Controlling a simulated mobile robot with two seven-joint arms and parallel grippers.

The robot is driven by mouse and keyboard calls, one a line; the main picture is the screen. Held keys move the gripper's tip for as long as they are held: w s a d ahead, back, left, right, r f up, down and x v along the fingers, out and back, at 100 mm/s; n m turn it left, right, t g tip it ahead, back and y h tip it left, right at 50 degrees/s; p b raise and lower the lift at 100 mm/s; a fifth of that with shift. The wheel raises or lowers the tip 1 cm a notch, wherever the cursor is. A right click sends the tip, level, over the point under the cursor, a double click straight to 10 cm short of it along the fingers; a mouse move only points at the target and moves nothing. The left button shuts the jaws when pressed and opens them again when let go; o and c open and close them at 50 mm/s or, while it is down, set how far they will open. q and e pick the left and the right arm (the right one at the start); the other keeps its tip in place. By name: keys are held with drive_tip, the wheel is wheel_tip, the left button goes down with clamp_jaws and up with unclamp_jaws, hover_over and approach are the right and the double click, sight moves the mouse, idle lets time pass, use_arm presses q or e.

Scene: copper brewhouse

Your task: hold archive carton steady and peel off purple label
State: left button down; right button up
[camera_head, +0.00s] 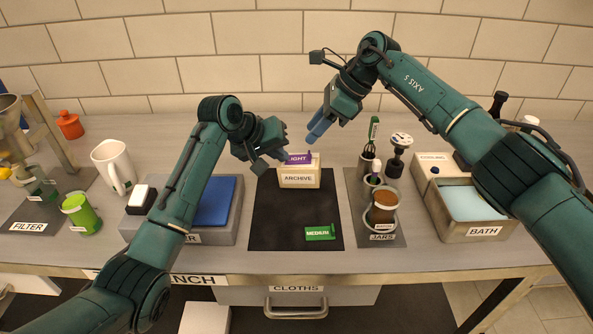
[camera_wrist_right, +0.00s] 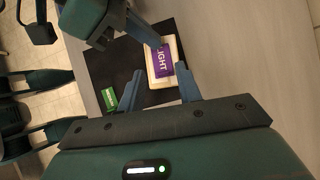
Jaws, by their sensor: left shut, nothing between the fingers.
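The archive carton (camera_head: 299,182) is a small cream box at the back of the dark mat (camera_head: 275,215). The purple label (camera_head: 298,158), reading "LIGHT", is on its top and shows in the right wrist view (camera_wrist_right: 162,60). My left gripper (camera_head: 281,154) is shut and empty at the carton's upper left corner; I cannot tell if it touches. My right gripper (camera_head: 318,130) is above and behind the carton; in the wrist view its fingers (camera_wrist_right: 155,93) are apart with nothing between them.
A green label (camera_head: 320,232), "MEDIUM", lies at the mat's front right. Jars and stamps stand on a grey mat (camera_head: 398,238) to the right, beside a bath tray (camera_head: 482,232). A blue pad (camera_head: 216,202) in a tray is left. The mat's middle is clear.

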sight(315, 160)
drive_tip(key=shift+f, duration=0.2)
drive_tip(key=shift+f, duration=2.5)
drive_tip(key=shift+c, duration=0.5)
drive_tip(key=c, duration=0.4)
drive_tip(key=shift+o, duration=0.2)
clamp_jaws()
